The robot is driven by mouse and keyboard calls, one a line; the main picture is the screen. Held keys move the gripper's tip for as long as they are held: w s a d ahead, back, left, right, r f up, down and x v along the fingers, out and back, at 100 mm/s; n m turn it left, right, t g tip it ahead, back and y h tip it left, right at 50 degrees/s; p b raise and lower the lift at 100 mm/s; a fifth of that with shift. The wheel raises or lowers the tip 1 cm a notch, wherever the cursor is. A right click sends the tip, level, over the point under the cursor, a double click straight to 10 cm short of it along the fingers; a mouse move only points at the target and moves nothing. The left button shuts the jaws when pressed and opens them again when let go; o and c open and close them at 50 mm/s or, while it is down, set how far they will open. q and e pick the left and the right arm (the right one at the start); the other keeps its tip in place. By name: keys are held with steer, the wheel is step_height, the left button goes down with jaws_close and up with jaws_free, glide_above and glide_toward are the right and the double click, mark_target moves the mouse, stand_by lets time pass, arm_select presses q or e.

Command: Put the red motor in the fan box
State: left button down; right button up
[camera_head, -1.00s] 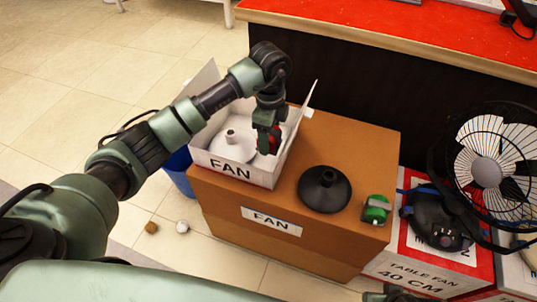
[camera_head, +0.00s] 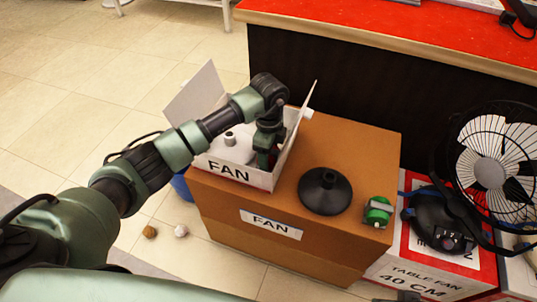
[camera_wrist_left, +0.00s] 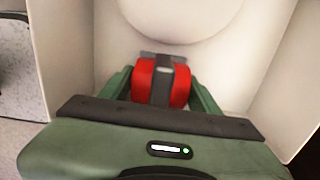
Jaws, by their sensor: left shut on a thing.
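The white fan box (camera_head: 207,165), marked FAN, stands open on a brown cardboard box, with its flaps up. The red motor (camera_wrist_left: 143,84) has a dark band across its middle and sits between the fingers of my left gripper (camera_wrist_left: 160,88). In the head view my left gripper (camera_head: 268,158) reaches down inside the right part of the fan box and mostly hides the motor. A white round fan base (camera_head: 229,138) lies in the box beside it. I cannot tell whether the motor touches the box floor. A dark part at the bottom edge may be my right gripper (camera_head: 402,297), mostly cut off.
A black cone-shaped base (camera_head: 325,190) and a green motor (camera_head: 377,212) stand on the brown box (camera_head: 352,150). A table fan (camera_head: 490,172) and its boxes are at right. A red-topped counter (camera_head: 400,35) is behind. A blue bin (camera_head: 181,187) stands left.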

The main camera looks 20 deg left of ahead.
arm_select(q)
steer(key=shift+c, duration=1.9)
jaws_free()
steer(key=shift+r, duration=0.3)
step_height(320, 180, up, 12)
steer(key=shift+f+p, duration=0.2)
steer(key=shift+p, duration=1.05)
arm_select(e)
steer(key=s+x, duration=0.1)
steer(key=x, duration=0.7)
steer(key=shift+f+g, duration=0.3)
steer(key=shift+f, duration=0.3)
steer(key=shift+a, duration=0.1)
